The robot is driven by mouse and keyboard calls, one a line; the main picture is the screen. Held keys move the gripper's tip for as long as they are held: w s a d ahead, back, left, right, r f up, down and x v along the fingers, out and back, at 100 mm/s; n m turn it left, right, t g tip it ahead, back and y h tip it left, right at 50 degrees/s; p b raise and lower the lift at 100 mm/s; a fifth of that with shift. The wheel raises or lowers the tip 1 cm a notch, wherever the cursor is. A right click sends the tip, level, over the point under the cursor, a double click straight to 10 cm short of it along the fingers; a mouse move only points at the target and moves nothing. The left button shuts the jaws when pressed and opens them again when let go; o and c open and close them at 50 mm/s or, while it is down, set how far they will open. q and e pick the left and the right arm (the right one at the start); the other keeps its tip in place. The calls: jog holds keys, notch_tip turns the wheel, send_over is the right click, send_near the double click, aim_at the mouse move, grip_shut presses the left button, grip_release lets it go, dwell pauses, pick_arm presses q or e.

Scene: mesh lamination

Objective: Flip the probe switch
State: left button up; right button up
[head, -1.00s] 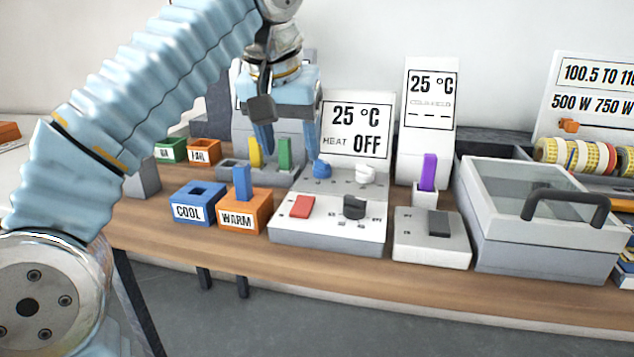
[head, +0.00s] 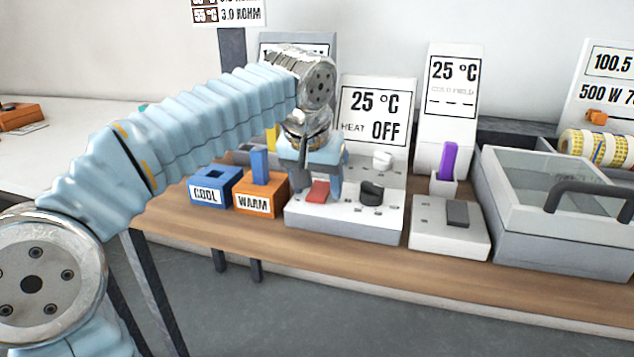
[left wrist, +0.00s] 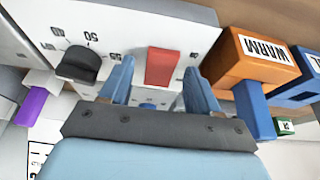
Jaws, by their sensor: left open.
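A red rocker switch (head: 318,191) sits on the white heater box (head: 395,232), left of its black knob (head: 371,194). The display behind reads 25 °C, HEAT OFF. A dark grey rocker (head: 458,213) sits on a separate small grey box to the right. No label shows which one is the probe switch. My left gripper (head: 319,188) points down at the red switch, open and empty. In the left wrist view the red switch (left wrist: 161,67) lies between the two fingers. Whether they touch it is unclear. My right gripper is out of view.
A blue COOL block (head: 208,192) and an orange WARM block (head: 262,203) holding a blue piece stand left of the heater box. A purple piece (head: 448,161) stands in a white holder. A lidded grey box (head: 550,238) with a dark handle fills the right.

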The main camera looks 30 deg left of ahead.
pick_arm(q)
jog(key=c, duration=1)
jog(key=shift+w+a+r+g+h, duration=0.1)
jog(key=shift+w+g+h, duration=0.25)
jog(key=shift+g, duration=0.45)
jog(key=shift+c, duration=0.3)
jog(key=shift+w+g, duration=0.1)
jog(key=shift+g, duration=0.7)
jog(key=o, duration=1.1)
jog(key=shift+c, duration=0.2)
jog(key=shift+r, duration=0.1)
